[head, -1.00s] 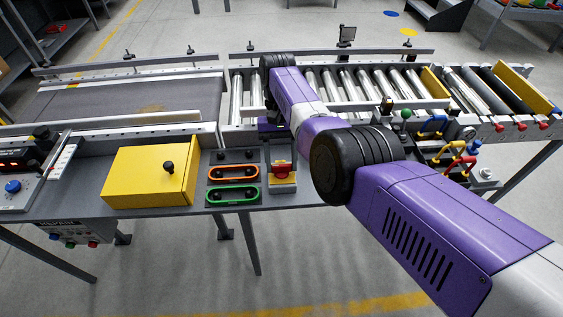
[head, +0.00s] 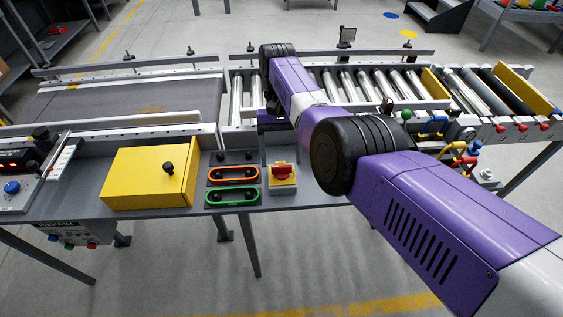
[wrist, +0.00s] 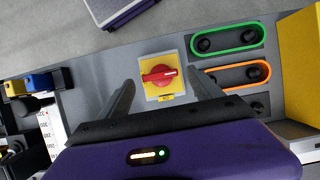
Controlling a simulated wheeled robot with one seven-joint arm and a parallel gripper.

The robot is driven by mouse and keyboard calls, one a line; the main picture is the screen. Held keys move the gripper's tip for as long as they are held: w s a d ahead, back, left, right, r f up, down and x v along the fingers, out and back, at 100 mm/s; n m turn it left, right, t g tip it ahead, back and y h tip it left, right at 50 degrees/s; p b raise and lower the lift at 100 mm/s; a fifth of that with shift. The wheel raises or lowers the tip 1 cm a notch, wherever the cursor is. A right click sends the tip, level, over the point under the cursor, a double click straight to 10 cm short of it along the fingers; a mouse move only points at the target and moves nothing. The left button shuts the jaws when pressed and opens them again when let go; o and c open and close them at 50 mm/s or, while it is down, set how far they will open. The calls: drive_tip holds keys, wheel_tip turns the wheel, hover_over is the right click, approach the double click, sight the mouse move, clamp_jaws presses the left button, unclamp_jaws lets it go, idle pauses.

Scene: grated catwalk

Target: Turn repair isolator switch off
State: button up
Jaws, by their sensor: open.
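The isolator switch is a red rotary knob on a yellow plate (head: 282,173), on the grey bench front right of the green and orange oval handles. In the wrist view the red knob (wrist: 158,75) shows clearly, its bar lying roughly level across the plate, with a pale mark at its right end. My gripper (wrist: 163,84) is open and empty, with one finger on each side of the knob as seen from the wrist. Any gap between fingers and knob is hard to judge. In the head view my gripper is just behind the switch, partly hidden by my arm.
Orange (head: 233,175) and green (head: 232,196) oval handles sit close left of the switch, beside a yellow box (head: 150,178) with a black knob. Roller conveyor (head: 350,85) lies behind. Coloured clips and padlocks (head: 458,150) are to the right.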

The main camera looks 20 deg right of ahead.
drive_tip(key=shift+b+v, duration=1.1)
drive_tip(key=shift+v, duration=1.7)
